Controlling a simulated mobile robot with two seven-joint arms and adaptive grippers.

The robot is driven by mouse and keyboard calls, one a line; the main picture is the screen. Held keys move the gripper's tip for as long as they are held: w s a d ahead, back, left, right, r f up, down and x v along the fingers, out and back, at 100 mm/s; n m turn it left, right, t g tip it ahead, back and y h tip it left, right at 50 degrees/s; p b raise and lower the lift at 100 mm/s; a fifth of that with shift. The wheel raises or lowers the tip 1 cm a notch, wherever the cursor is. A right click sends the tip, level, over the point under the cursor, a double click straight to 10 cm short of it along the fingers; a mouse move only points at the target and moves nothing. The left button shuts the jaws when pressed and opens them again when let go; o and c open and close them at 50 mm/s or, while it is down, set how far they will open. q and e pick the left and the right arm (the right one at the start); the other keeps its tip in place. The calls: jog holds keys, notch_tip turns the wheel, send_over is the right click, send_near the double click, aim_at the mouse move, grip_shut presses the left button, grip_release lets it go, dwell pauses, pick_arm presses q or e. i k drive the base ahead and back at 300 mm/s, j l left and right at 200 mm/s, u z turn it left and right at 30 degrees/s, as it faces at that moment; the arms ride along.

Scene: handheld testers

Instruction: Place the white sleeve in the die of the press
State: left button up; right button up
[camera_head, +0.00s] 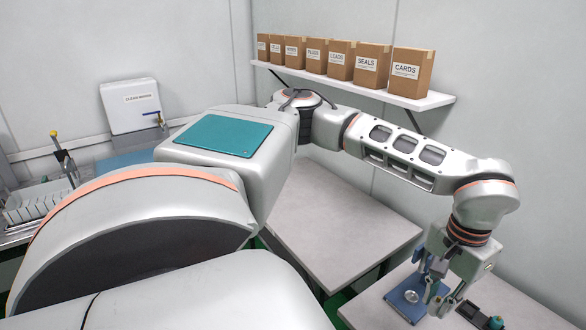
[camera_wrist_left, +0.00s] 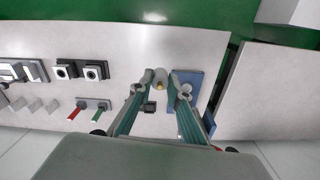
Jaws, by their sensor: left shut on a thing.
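My left gripper (camera_head: 442,302) reaches down over the table at the lower right of the head view. In the left wrist view its two fingers (camera_wrist_left: 160,80) are closed on a small white sleeve (camera_wrist_left: 160,73), with a gold-coloured spot just below it. The blue press (camera_head: 405,297) stands on the table just left of the gripper in the head view, with a round pale metal die (camera_head: 411,296) on it. In the left wrist view the press (camera_wrist_left: 194,78) is right of the sleeve, partly hidden by a finger. The sleeve is apart from the die. My right gripper is out of view.
Two black blocks with round openings (camera_wrist_left: 67,70) and a stand with red and green handles (camera_wrist_left: 93,104) are left of the fingers in the wrist view. A small black block (camera_wrist_left: 150,107) lies near the fingers. Boxes (camera_head: 366,64) fill a wall shelf (camera_head: 420,100). Another table (camera_head: 330,220) is bare.

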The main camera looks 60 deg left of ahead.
aim_at(411, 298)
jog(key=j+u, duration=0.15)
jog(key=j, duration=0.4)
jog(key=i+j+u, duration=0.15)
jog(key=j, duration=0.35)
jog(key=i+j+u, duration=0.1)
jog(key=j, duration=0.45)
